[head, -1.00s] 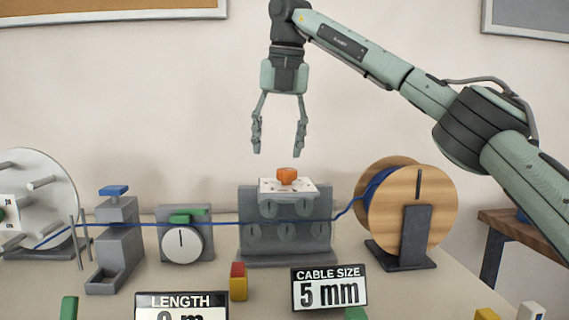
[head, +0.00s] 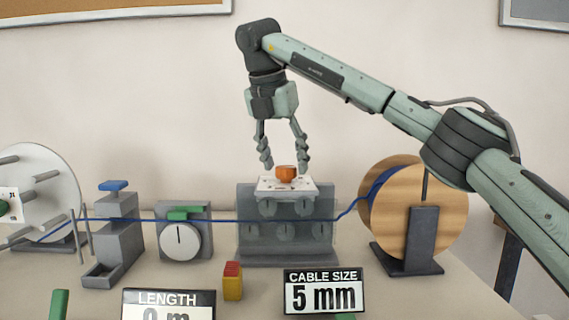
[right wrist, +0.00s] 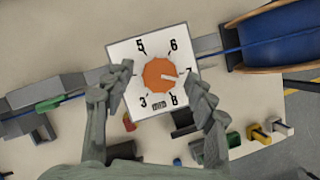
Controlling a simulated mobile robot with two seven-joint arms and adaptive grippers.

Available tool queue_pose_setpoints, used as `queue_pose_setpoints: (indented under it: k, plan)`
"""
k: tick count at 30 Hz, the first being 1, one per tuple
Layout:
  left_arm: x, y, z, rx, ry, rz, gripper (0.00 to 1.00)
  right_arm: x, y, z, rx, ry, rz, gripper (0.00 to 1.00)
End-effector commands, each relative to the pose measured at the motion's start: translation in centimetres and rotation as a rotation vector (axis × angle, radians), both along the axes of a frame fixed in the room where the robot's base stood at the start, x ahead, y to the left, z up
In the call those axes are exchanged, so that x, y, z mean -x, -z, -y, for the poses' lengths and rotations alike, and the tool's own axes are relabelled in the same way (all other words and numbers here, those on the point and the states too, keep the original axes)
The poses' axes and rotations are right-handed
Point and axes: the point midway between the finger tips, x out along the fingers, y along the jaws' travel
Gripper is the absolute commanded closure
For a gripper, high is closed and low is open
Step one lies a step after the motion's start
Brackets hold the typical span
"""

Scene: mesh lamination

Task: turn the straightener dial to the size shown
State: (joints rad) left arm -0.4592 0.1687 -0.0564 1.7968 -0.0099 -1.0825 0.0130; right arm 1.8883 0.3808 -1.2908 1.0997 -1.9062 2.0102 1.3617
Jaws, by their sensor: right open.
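The orange straightener dial (head: 286,174) sits on a white plate (head: 268,187) atop the grey straightener. In the right wrist view the orange dial (right wrist: 155,72) has a white pointer mark toward the 7. The numbers 3, 5, 6 and 8 show on the plate (right wrist: 122,50); the spot left of the dial is covered by a finger. A sign (head: 323,292) reads CABLE SIZE 5 mm. My right gripper (head: 285,167) is open just above the dial, one finger on each side; I cannot tell whether they touch it. My left gripper is not in view.
The blue cable (head: 350,211) runs from the wooden spool (head: 441,205) through the straightener leftward past a gauge (head: 180,242) and a blue-topped grey stand (head: 122,230). A LENGTH sign (head: 168,300) and a red and yellow block (head: 232,283) stand in front.

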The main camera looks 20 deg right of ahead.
Motion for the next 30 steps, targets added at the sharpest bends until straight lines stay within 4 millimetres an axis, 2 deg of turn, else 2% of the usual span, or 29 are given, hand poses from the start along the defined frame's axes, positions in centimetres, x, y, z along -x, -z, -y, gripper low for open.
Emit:
queue_pose_setpoints:
  k: [10,22,30]
  plan:
    - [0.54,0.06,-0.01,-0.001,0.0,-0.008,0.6,-0.16,0.52,0.17,0.001,0.0,0.001,0.44]
    - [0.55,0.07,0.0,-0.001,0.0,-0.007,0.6,-0.15,0.49,0.16,0.001,0.0,0.001,0.94]
    - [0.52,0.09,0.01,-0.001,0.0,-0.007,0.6,-0.13,0.48,0.18,0.001,-0.028,0.001,0.94]
